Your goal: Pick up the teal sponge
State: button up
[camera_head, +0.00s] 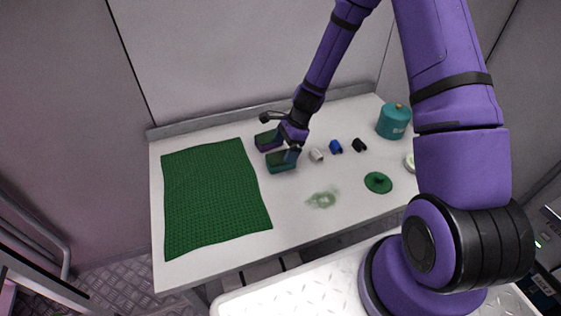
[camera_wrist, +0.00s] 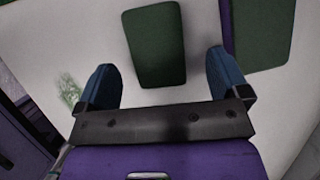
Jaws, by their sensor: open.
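The teal sponge (camera_head: 281,165) lies on the white table, right of the green mat. It looks dark green in the wrist view (camera_wrist: 155,45), flat and beyond my fingertips, about midway between them. My gripper (camera_head: 290,155) is open and low over the sponge in the head view, hiding part of its top. In the wrist view my gripper (camera_wrist: 163,72) has its blue fingers spread wide with nothing held. I cannot tell the exact height of the fingertips above the sponge.
A purple sponge (camera_head: 266,141) sits just behind the teal one. The green mat (camera_head: 215,200) covers the table's left side. Small white (camera_head: 316,155), blue (camera_head: 335,146) and black (camera_head: 359,145) items, a teal canister (camera_head: 392,122) and a green cloth (camera_head: 378,182) are right. A green stain (camera_head: 322,199) marks the front.

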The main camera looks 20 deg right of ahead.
aim_at(282, 157)
jog(key=shift+d+x, duration=0.2)
jog(key=shift+x, duration=2.4)
jog(key=shift+s, duration=0.15)
jog(key=c, duration=1)
